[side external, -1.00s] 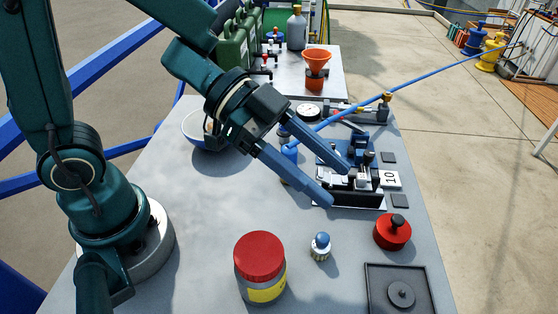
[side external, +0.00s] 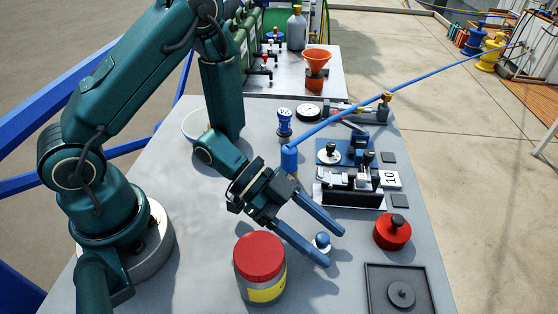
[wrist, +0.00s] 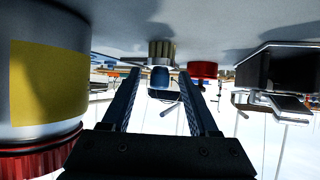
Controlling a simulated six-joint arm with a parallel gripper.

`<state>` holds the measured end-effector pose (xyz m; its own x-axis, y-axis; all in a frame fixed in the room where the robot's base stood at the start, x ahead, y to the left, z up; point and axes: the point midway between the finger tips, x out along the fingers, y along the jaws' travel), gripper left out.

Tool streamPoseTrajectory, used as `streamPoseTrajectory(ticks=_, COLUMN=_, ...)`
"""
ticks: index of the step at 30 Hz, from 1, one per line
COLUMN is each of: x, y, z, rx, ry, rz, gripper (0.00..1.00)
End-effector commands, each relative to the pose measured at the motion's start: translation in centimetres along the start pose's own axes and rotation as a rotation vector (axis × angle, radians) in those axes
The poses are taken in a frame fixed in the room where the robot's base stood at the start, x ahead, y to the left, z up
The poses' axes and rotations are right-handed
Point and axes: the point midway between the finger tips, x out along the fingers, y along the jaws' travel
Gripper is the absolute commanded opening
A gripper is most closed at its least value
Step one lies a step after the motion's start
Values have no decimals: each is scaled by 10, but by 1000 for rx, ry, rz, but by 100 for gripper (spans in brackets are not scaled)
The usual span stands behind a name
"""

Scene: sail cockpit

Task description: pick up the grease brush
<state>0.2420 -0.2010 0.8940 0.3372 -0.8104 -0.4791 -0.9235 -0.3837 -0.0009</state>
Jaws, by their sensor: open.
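The grease brush appears to be the small upright piece with a blue knob top and a pale ribbed lower part (side external: 321,243), standing on the grey table. It also shows in the upside-down wrist view (wrist: 161,51), centred between the fingers. My gripper (side external: 335,249) is open and low over the table, its two blue fingers lying on either side of the brush in the side view. I see no finger touching it, and I cannot tell how deep it sits between them. The near finger partly covers the brush's lower part.
A large jar with a red lid (side external: 259,258) stands close to the left of my gripper. A red round pot (side external: 392,232) and a black tray (side external: 373,272) are to the right. A black-and-silver fixture (side external: 350,194) and a slanting blue rod (side external: 340,114) lie behind.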

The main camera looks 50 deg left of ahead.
Motion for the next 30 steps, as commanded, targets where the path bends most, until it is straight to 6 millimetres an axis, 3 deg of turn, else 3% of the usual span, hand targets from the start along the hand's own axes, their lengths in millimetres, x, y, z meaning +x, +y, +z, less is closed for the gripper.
streamPoseTrajectory(ticks=7, x=28, y=1, z=0, rx=1, ry=-2, rz=3, gripper=60)
streamPoseTrajectory(ticks=17, x=33, y=0, z=0, rx=0, ry=-1, rz=0, gripper=60)
streamPoseTrajectory(ticks=18, x=33, y=0, z=0, rx=0, ry=-1, rz=0, gripper=56)
streamPoseTrajectory(ticks=22, x=33, y=0, z=0, rx=0, ry=-1, rz=0, gripper=7)
streamPoseTrajectory(ticks=23, x=33, y=0, z=0, rx=0, ry=-1, rz=0, gripper=0)
streamPoseTrajectory(ticks=30, x=33, y=0, z=0, rx=0, ry=-1, rz=0, gripper=0)
